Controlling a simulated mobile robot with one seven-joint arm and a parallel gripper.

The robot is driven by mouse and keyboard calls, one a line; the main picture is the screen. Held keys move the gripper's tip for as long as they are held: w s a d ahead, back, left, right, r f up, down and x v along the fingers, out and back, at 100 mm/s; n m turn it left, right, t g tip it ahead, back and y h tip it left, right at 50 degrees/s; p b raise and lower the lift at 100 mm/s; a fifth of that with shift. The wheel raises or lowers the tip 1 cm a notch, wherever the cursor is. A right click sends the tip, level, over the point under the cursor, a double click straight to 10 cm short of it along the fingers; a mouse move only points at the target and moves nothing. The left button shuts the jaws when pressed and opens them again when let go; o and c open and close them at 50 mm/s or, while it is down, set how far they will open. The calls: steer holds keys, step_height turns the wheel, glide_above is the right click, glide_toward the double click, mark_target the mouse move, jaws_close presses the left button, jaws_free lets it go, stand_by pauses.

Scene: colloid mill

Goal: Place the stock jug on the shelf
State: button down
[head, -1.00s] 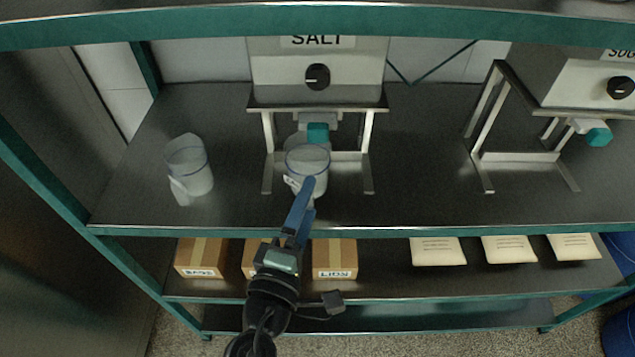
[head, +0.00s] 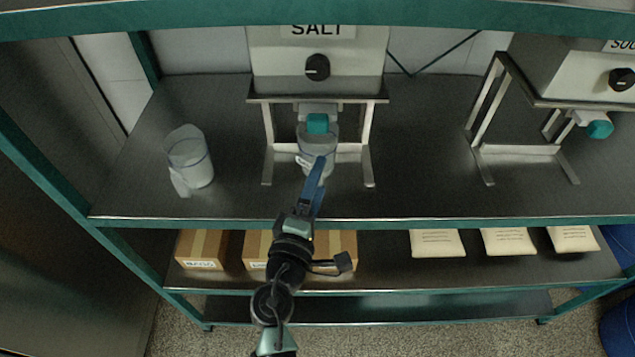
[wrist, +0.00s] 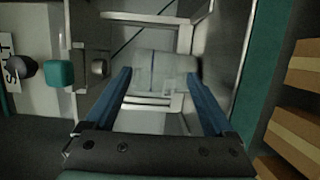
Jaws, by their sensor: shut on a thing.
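My gripper (head: 318,172) is shut on a clear jug (head: 316,142), gripped from the front. A small white label shows on its side, too small to read. The jug is upright under the teal-tipped spout of the salt dispenser, between the legs of its stand. I cannot tell whether its base touches the shelf (head: 410,190). In the wrist view the jug (wrist: 165,68) lies between the two blue fingers. A second clear jug (head: 190,160) with whitish contents and a label stands at the shelf's left. I cannot tell which is the stock jug.
The salt dispenser (head: 350,55) has a black knob (head: 317,67) and a metal stand. Another dispenser (head: 590,80) stands at the right. The shelf is clear between the stands. Boxes (head: 203,247) and pale packets (head: 437,242) lie on the lower shelf.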

steer(key=shift+f, duration=0.2)
jaws_free()
steer(key=shift+r, duration=0.1)
steer(key=shift+r, duration=0.25)
steer(key=b+v, duration=0.2)
steer(key=v, duration=1)
steer(key=shift+s+f, duration=0.1)
